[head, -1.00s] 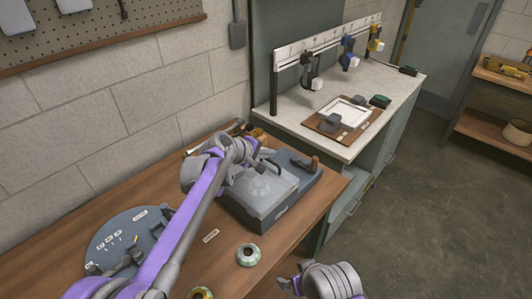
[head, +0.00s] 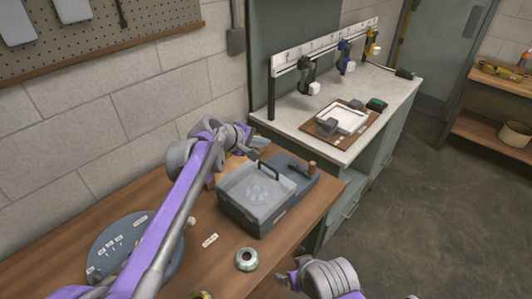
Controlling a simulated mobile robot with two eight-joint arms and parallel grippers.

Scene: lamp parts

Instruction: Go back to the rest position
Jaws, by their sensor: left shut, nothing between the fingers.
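My left arm reaches in from the lower left across the wooden bench. Its gripper (head: 257,148) is shut and empty, above the back-left side of a grey case (head: 262,197) with a clear lid and a dark handle. My right gripper (head: 288,279) shows only in part at the bottom edge, in front of the bench; its fingers are too small to judge.
A round grey tray (head: 108,237) is on the wooden bench (head: 215,272) at left, partly behind my left arm. A white counter (head: 375,128) holds a wooden board (head: 325,132) and rail-hung tools.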

